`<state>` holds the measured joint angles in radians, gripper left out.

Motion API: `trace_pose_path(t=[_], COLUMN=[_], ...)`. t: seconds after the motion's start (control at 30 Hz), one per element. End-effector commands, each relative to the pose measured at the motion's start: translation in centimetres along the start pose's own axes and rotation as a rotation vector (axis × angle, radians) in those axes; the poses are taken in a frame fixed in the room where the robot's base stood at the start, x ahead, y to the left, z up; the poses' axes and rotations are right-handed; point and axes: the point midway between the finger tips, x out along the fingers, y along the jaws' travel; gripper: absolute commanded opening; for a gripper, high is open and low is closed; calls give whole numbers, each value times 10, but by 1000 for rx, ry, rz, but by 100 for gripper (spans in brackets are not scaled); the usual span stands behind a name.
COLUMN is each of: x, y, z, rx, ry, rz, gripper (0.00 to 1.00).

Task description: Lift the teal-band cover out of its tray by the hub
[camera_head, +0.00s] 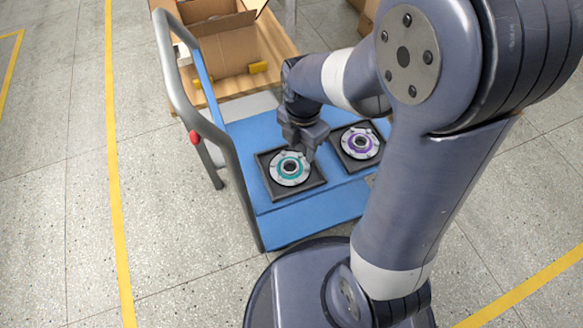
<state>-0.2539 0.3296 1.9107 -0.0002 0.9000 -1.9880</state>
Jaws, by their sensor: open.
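The teal-band cover (288,179) is a pale disc with a teal ring and a dark hub (290,167) at its middle. It lies flat in a black square tray (277,196) on the blue cart top. My gripper (301,150) is open and points down just above the far side of this cover, close to the hub. The fingertips are small and partly hidden, so I cannot tell whether they touch the hub. A second cover with a purple band (350,150) lies in another black tray (358,168) to the right.
The blue cart (300,224) has a grey handle rail (180,95) with a red knob on its left. My arm covers the right side. The left floor is clear.

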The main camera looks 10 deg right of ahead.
Motion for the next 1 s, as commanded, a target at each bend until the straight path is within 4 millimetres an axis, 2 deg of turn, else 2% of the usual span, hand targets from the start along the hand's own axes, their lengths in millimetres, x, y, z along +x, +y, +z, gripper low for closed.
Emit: trace_pose_path(t=[0.3,0.57,0.83,1.0], x=[48,64,102,110], y=[0,0,-2,-2], z=[-1,-1,-4,-4], rx=[-15,-14,-14,-14], ry=[2,1,2,1], rz=[-4,-1,-4,-2], gripper=[42,42,42,42])
